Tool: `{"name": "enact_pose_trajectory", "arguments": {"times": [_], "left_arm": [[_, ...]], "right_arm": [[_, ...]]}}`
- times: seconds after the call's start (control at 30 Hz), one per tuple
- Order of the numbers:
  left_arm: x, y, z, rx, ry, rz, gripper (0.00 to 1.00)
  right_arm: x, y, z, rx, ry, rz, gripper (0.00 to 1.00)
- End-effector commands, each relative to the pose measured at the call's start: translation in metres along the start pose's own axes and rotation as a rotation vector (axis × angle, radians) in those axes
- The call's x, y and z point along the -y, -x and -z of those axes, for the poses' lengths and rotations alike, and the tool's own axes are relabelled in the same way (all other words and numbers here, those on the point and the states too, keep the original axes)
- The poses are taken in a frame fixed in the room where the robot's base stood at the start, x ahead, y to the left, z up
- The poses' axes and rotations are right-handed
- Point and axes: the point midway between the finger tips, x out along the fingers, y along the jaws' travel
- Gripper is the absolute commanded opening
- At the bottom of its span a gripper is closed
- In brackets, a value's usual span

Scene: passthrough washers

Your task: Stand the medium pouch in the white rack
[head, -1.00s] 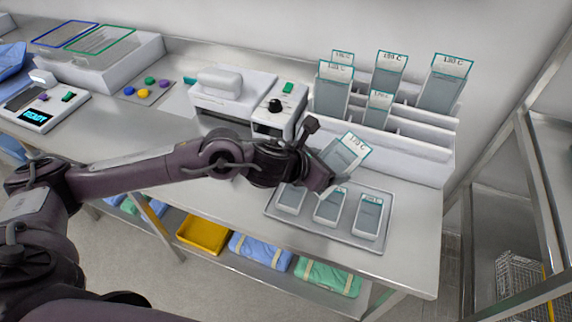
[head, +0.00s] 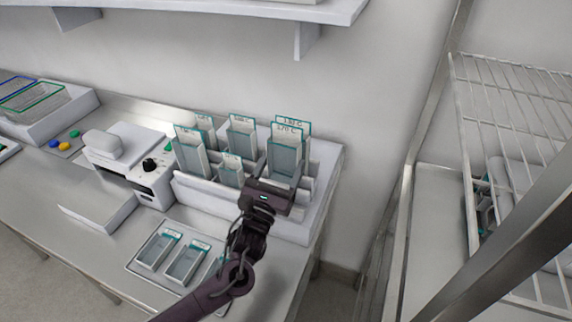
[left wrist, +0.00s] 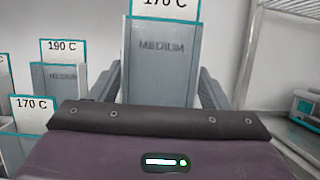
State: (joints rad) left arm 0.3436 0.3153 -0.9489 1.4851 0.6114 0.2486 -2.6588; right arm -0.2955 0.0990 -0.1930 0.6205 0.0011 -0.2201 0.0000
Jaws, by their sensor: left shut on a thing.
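The medium pouch (head: 284,158), grey with a teal edge and a 170 C label, is upright at the right part of the white rack (head: 325,195). In the left wrist view the pouch (left wrist: 160,62) reads MEDIUM and stands between my grey fingers. My left gripper (head: 281,180) is shut on it, coming from the front of the rack. The pouch's lower end is hidden behind the gripper, so I cannot tell whether it sits in a slot. My right gripper is not in view.
Several other pouches stand in the rack, including a taller one (head: 303,126) right behind the held pouch and a small one (head: 230,172) to its left. A metal tray (head: 140,262) with pouches lies in front. A white sealer (head: 152,178) stands left. A wire shelf unit is at right.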

Motion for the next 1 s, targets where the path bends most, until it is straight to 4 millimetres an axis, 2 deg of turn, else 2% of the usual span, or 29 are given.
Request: {"name": "enact_pose_trajectory", "arguments": {"times": [0.4,0.8,1.0], "left_arm": [[-0.001,0.008,0.015,0.010,-0.010,-0.022,0.49],[-0.001,0.019,0.044,0.009,-0.010,-0.021,0.49],[-0.001,0.025,0.059,0.009,-0.009,-0.021,0.49]], "right_arm": [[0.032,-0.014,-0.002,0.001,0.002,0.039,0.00],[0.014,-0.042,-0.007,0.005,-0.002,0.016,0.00],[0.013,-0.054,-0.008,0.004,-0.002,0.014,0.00]]}}
